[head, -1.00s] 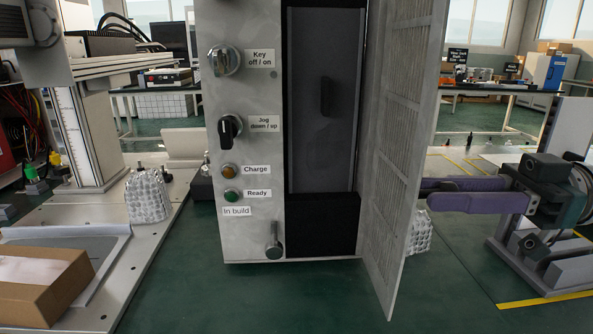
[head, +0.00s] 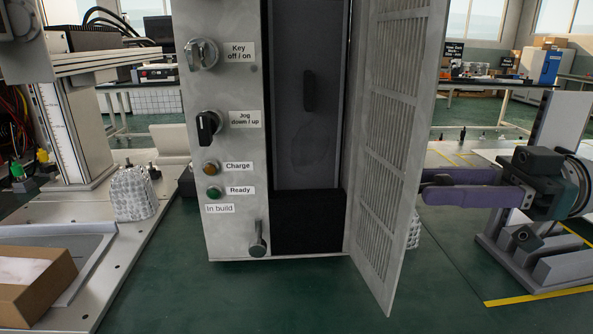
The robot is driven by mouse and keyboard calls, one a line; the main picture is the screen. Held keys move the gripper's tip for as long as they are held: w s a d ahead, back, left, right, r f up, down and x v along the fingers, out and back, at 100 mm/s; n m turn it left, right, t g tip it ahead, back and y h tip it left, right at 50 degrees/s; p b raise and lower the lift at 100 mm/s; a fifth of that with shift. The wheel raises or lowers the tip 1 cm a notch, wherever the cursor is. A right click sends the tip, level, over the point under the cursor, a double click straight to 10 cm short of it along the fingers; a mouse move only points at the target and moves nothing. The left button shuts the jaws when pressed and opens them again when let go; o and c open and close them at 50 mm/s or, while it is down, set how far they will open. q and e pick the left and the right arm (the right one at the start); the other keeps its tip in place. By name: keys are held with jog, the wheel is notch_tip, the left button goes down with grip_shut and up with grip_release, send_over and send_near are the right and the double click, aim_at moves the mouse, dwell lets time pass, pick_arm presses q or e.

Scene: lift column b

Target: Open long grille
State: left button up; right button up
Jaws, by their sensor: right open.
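The long grille (head: 392,130) is a tall, pale slatted door on the right side of the grey cabinet (head: 225,150). It stands swung outward, with the dark recess (head: 308,140) behind it exposed. My right gripper (head: 428,188), with purple fingers, comes in from the right at mid-height. Its fingers are open, with their tips close to the grille's outer edge. I cannot tell whether they touch it. No handle or latch shows on the grille's visible face. My left gripper is not in view.
The cabinet front carries a key switch (head: 202,54), a jog knob (head: 208,127), two lamps and a lever (head: 258,240). A cardboard box (head: 38,290) lies at the lower left. A wrapped lump (head: 133,193) stands left of the cabinet. Green floor in front is clear.

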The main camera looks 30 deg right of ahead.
jog(key=shift+o, duration=1.2)
jog(key=b+v, duration=0.2)
jog(key=v, duration=0.8)
jog(key=shift+r, duration=0.1)
